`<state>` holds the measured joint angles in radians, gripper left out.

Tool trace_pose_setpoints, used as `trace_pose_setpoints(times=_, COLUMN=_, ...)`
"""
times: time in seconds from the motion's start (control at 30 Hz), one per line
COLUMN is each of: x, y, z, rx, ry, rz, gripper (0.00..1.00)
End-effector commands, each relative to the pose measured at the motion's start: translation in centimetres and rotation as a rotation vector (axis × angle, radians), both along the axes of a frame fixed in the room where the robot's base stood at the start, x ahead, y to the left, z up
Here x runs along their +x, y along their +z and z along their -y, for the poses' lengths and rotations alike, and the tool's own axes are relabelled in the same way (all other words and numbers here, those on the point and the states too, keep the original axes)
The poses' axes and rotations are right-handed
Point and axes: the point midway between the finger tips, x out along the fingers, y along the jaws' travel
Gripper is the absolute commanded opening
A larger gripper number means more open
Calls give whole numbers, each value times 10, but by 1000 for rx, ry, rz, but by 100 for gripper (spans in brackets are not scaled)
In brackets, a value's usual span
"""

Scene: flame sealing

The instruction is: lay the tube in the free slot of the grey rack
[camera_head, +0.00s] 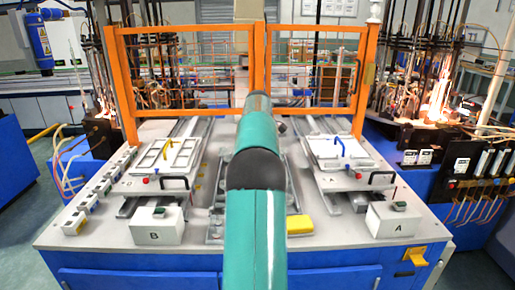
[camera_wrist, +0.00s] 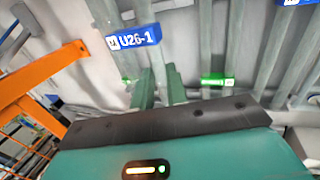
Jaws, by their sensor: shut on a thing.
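My gripper (camera_wrist: 160,82) shows in the wrist view as two grey-green fingers close together, shut on the tube. The held part of the tube is hard to make out between the fingers. Several pale grey-green tubes or bars (camera_wrist: 187,40) run lengthwise beyond the fingers over a light grey surface. I cannot tell which belong to the grey rack, and no free slot is clearly visible. In the head view my arm reaches forward over the table's middle and hides my gripper and what lies there.
A blue label marked U26-1 (camera_wrist: 134,38) and a green tag (camera_wrist: 217,80) lie close to the fingers. An orange fence (camera_head: 260,80) closes the table's back. Trays flank my arm at left (camera_head: 165,155) and right (camera_head: 340,150). A yellow block (camera_head: 299,225) sits near the front.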

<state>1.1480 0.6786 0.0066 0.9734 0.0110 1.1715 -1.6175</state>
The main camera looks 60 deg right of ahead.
Motion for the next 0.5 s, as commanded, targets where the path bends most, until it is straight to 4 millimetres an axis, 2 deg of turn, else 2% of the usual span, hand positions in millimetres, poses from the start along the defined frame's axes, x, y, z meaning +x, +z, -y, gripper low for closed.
trace_pose_setpoints(times=0.27, x=-2, y=-8, z=-3, rx=2, ry=0, rz=-1, gripper=0)
trace_pose_setpoints(times=0.5, x=-2, y=-23, z=-4, rx=4, ry=0, rz=-2, gripper=0)
